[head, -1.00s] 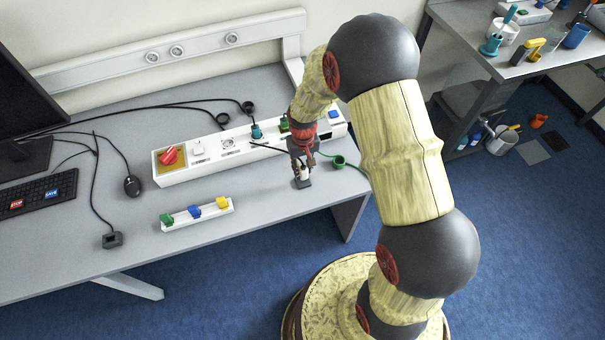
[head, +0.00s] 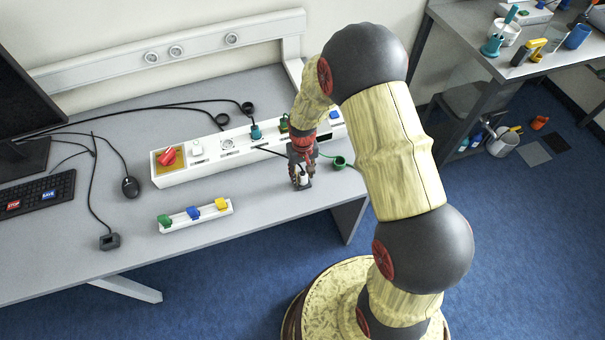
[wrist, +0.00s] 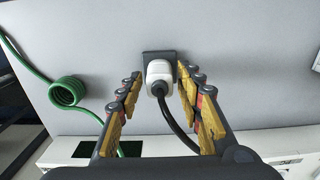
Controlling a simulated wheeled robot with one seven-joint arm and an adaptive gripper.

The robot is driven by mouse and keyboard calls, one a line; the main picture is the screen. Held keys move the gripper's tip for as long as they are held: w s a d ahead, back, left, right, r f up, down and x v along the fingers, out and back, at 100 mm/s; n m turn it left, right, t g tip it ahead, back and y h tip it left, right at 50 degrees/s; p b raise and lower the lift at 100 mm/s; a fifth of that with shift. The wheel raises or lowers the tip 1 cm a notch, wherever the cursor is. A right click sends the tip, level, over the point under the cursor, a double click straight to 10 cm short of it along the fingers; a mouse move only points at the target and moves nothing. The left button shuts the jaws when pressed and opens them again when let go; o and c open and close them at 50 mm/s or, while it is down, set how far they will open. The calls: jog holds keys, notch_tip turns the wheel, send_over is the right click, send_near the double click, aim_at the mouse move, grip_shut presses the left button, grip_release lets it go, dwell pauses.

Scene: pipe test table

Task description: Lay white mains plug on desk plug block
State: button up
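The white mains plug (wrist: 159,74) is in the middle of the wrist view, with its black cable running down between my fingers. It sits on or just over the dark desk plug block (wrist: 152,56), which shows behind it. In the head view the white plug (head: 302,180) is small and partly hidden by my gripper. My gripper (wrist: 160,72) has its fingers on either side of the plug. They are open, with a narrow strip of desk visible between each fingertip and the plug. My gripper (head: 302,178) points down near the desk's front right.
A long white socket strip (head: 215,157) with a red knob (head: 167,156) lies behind. A small rack (head: 195,217) with coloured clips stands to the left. The desk's front edge is close.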

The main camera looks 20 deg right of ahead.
jog(key=shift+o, duration=0.2)
jog(key=shift+r, duration=0.1)
notch_tip(320, 180, up, 12)
jog(key=p, duration=0.3)
notch_tip(320, 180, up, 9)
jog(key=t, duration=0.1)
send_over(303, 173)
jog(key=s, duration=0.1)
jog(key=s+r+t, duration=0.4)
jog(key=s+r, duration=1.6)
jog(key=s, duration=0.1)
jog(key=shift+s+r+t, duration=0.2)
jog(key=shift+r+t, duration=0.1)
jog(key=shift+r, duration=0.1)
jog(key=shift+c, duration=1.3)
